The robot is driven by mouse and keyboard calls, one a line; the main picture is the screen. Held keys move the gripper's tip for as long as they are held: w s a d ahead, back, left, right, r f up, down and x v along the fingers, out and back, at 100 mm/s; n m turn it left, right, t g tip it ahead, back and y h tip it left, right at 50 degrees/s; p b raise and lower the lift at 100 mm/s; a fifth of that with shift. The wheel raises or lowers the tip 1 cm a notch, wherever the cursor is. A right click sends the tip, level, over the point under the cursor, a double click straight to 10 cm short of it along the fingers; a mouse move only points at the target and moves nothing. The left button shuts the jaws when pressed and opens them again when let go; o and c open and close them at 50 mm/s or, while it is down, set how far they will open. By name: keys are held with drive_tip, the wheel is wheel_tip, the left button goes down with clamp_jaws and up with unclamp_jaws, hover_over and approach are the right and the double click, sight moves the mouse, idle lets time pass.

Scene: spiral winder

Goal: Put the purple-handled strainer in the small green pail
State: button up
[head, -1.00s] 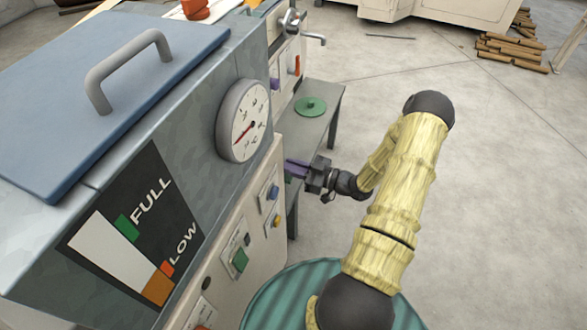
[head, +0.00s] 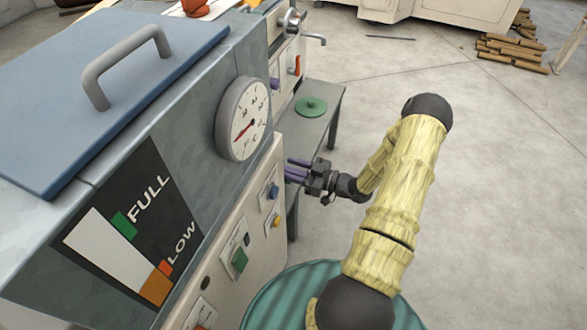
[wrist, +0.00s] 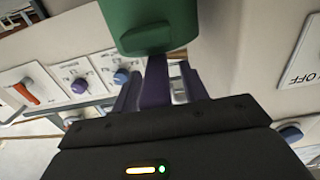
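My gripper (head: 296,171) is beside the front machine's right side, its purple fingers pointing left. In the wrist view its fingers (wrist: 160,92) are spread apart. A purple bar, which looks like the strainer's handle (wrist: 155,82), stands between them, with gaps visible. Its upper end meets the lower edge of a green body, likely the small green pail (wrist: 150,22), just ahead of my gripper. The strainer's bowl is hidden, so I cannot tell whether it is inside the pail. The machine hides the pail in the head view.
The grey machine (head: 185,110) with a gauge (head: 243,118) fills the left. A grey side table (head: 328,130) behind my gripper holds a round green lid-like thing (head: 311,107). Open concrete floor (head: 500,170) lies to the right.

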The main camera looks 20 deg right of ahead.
drive_tip(key=shift+r+p, duration=0.45)
drive_tip(key=shift+r, duration=0.2)
drive_tip(key=p+v, duration=0.1)
drive_tip(key=v, duration=1.1)
drive_tip(key=shift+p, duration=0.35)
